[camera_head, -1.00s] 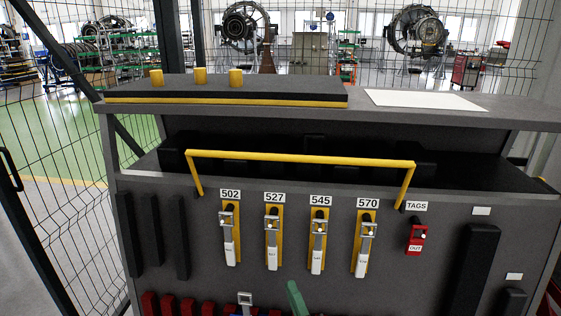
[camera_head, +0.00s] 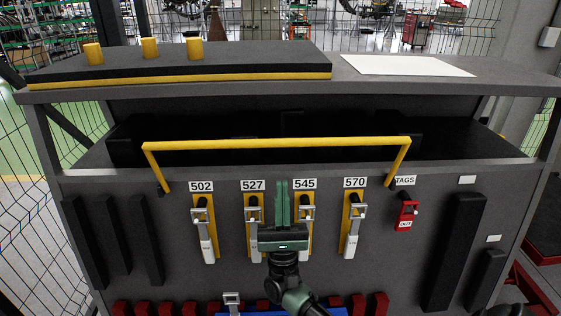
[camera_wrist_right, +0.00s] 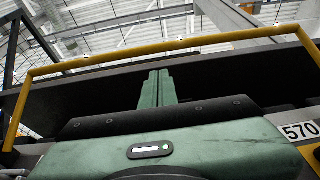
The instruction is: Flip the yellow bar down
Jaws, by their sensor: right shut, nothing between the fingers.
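The yellow bar (camera_head: 280,144) is a wide frame on the front of the grey cabinet, raised above the row of numbered handles. Its two legs run down to pivots beside the 502 and TAGS labels. My right gripper (camera_head: 283,184) is shut and empty, its green fingers pointing up just below the bar's middle, in front of the 527 and 545 handles. In the right wrist view the bar (camera_wrist_right: 165,48) spans above the closed fingertips (camera_wrist_right: 158,73), with a visible gap. My left gripper is not in view.
Handles 502 (camera_head: 205,228) and 570 (camera_head: 352,226) hang on yellow plates, and a red OUT tag (camera_head: 405,216) hangs at right. A dark open shelf lies behind the bar. The cabinet top (camera_head: 350,88) holds a white sheet (camera_head: 406,65) and yellow pegs (camera_head: 150,48).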

